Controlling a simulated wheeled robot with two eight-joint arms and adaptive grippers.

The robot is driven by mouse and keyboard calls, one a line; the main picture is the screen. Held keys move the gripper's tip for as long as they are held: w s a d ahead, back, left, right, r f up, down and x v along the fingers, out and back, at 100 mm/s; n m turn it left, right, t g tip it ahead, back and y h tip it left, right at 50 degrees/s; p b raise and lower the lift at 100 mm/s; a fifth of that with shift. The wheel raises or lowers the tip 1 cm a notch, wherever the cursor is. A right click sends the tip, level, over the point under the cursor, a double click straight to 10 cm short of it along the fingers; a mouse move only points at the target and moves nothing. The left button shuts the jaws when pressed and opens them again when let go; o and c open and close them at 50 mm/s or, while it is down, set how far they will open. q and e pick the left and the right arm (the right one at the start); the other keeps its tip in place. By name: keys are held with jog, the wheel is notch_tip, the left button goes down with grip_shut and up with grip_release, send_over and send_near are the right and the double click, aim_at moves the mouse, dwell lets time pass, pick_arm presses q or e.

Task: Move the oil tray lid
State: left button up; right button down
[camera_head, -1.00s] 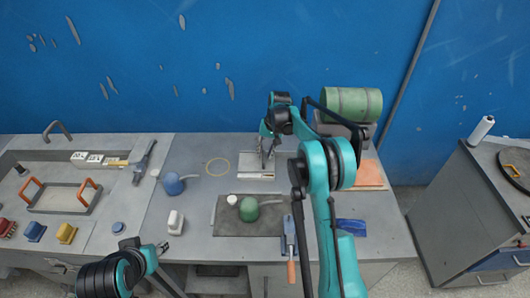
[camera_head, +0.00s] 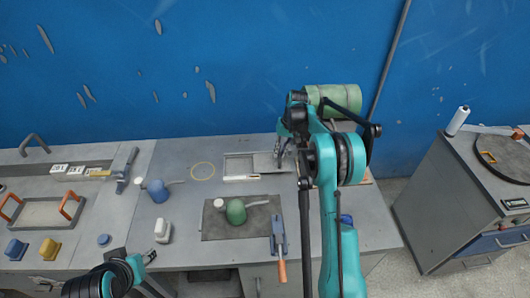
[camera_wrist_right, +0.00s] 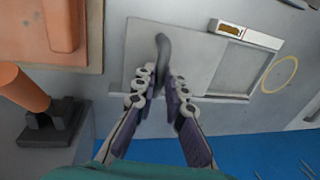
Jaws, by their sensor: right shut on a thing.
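The oil tray lid (camera_wrist_right: 150,55) is a flat grey plate with a dark curved handle (camera_wrist_right: 163,48). My right gripper (camera_wrist_right: 160,78) is shut on the handle. In the head view the lid (camera_head: 266,160) lies to the right of the tray's open part and seems to overlap its right side. The shallow grey oil tray (camera_head: 238,166) is partly uncovered on its left. The uncovered part also shows in the wrist view (camera_wrist_right: 230,72). My right gripper (camera_head: 283,152) is partly hidden by its arm in the head view.
A green cylinder (camera_head: 340,98) stands behind my right arm. A green round pot (camera_head: 236,212) sits on a dark mat, with an orange-handled tool (camera_head: 280,246) beside it. A blue pot (camera_head: 158,191) stands left. An orange block (camera_wrist_right: 62,25) lies near the lid.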

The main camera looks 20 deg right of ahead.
aim_at(287, 161)
jog(key=shift+s+d, duration=0.2)
jog(key=shift+d, duration=0.5)
jog(key=shift+s+d, duration=0.2)
jog(key=shift+d, duration=0.45)
jog(key=c, duration=1.8)
grip_release()
jog(key=shift+d, duration=0.1)
jog(key=shift+o, duration=1.1)
jog(key=shift+s+d, duration=0.1)
jog(key=shift+r, duration=0.25)
notch_tip(287, 161, up, 11)
jog(key=d, duration=0.2)
jog(key=shift+s+r, duration=0.15)
jog(key=shift+s, duration=0.15)
jog(key=shift+d, duration=0.1)
